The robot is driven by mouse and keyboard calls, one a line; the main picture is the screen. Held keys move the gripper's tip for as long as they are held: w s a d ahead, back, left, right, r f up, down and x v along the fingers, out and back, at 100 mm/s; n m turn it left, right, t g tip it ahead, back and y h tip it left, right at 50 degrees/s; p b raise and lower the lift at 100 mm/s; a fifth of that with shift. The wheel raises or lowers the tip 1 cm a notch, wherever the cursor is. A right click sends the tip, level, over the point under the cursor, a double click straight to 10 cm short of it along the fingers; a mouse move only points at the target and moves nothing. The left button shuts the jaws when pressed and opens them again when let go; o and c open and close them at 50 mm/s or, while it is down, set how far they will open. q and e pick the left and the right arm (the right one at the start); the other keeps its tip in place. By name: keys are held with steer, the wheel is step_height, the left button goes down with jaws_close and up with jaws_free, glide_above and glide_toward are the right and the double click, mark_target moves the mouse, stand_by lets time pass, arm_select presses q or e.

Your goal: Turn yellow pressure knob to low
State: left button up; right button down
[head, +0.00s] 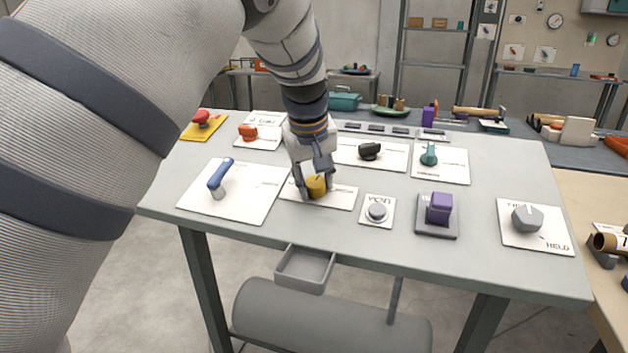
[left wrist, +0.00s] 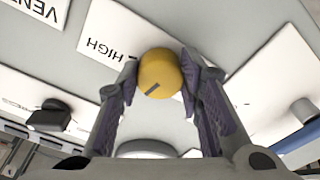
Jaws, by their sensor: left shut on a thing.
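The yellow pressure knob (head: 316,186) stands on a white label plate (head: 340,197) near the front middle of the grey table. My left gripper (head: 317,188) reaches down from above and is shut on the knob, one finger on each side. In the left wrist view the yellow knob (left wrist: 160,72) sits between the fingertips of my left gripper (left wrist: 155,80), and a dark pointer mark shows on its top. The plate's word HIGH is readable there, upside down; the rest of its lettering is hidden or too small to read. My right gripper is not in view.
A blue lever (head: 220,175) stands left of the knob, and a grey round button (head: 377,211) to its right. Farther right are a purple switch (head: 440,207) and a grey knob (head: 527,218). A black knob (head: 369,151) is just behind. A grey tray (head: 304,268) hangs below the front edge.

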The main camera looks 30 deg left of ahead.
arm_select(q)
steer(key=n, duration=0.4)
steer(key=shift+f+n, duration=0.1)
steer(key=shift+n, duration=0.3)
steer(key=n, duration=0.3)
steer(key=shift+w+n+g, duration=0.15)
steer(key=shift+n+g, duration=0.15)
steer(key=n, duration=0.4)
steer(key=shift+n+g+b, duration=0.4)
steer(key=shift+n, duration=2.1)
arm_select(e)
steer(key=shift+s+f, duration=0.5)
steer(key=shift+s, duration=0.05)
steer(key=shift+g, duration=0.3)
arm_select(q)
steer(key=o, duration=1.2)
steer(key=shift+w, duration=0.1)
steer(key=shift+c, duration=0.2)
